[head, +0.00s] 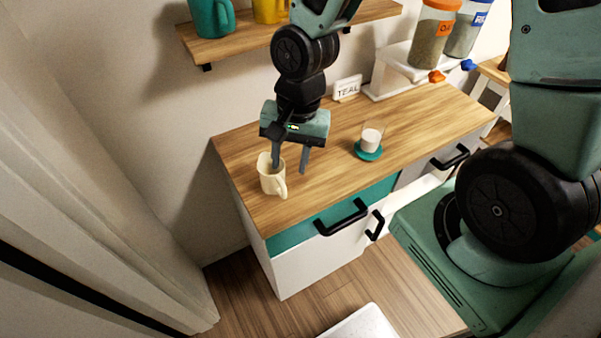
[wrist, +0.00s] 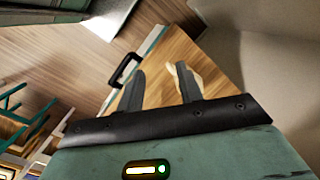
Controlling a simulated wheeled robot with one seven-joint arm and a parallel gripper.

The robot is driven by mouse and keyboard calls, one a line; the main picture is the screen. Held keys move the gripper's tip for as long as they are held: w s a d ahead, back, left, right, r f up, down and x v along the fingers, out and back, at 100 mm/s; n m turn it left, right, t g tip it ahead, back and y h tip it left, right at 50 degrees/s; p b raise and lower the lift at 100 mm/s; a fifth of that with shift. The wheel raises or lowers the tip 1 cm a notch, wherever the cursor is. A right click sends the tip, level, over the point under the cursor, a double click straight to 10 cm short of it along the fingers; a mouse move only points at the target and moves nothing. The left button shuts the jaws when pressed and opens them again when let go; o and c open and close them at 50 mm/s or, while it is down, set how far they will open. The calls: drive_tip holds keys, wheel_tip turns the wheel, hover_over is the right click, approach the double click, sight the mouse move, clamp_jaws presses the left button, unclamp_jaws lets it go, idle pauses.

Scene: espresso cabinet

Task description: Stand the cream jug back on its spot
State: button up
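The cream jug (head: 269,183) stands upright on the wooden counter near its left end, with its handle toward the front right. My gripper (head: 290,168) is above it, pointing down, with its two fingers apart. The left finger overlaps the jug's mouth and seems to reach into it. The right finger is to the right of the jug, clear of it. In the wrist view, the jug (wrist: 196,80) shows as cream edges around one finger of my gripper (wrist: 158,80), partly hidden by it. Nothing is clamped between the fingers. No marked spot for the jug is visible.
A shelf (head: 240,40) with mugs hangs above. The counter (head: 325,185) is clear at the front.

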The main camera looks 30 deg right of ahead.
drive_tip(key=s+a+r+n+h, duration=0.1)
drive_tip(key=s+a+r+n, duration=0.4)
drive_tip(key=s+r+n, duration=0.5)
drive_tip(key=s+n, duration=0.2)
drive_tip(key=n, duration=0.3)
drive_tip(key=shift+s+r, duration=0.35)
drive_tip(key=shift+r, duration=0.05)
wheel_tip(320, 180, down, 9)
drive_tip(key=b, duration=0.9)
drive_tip(key=shift+f, duration=0.2)
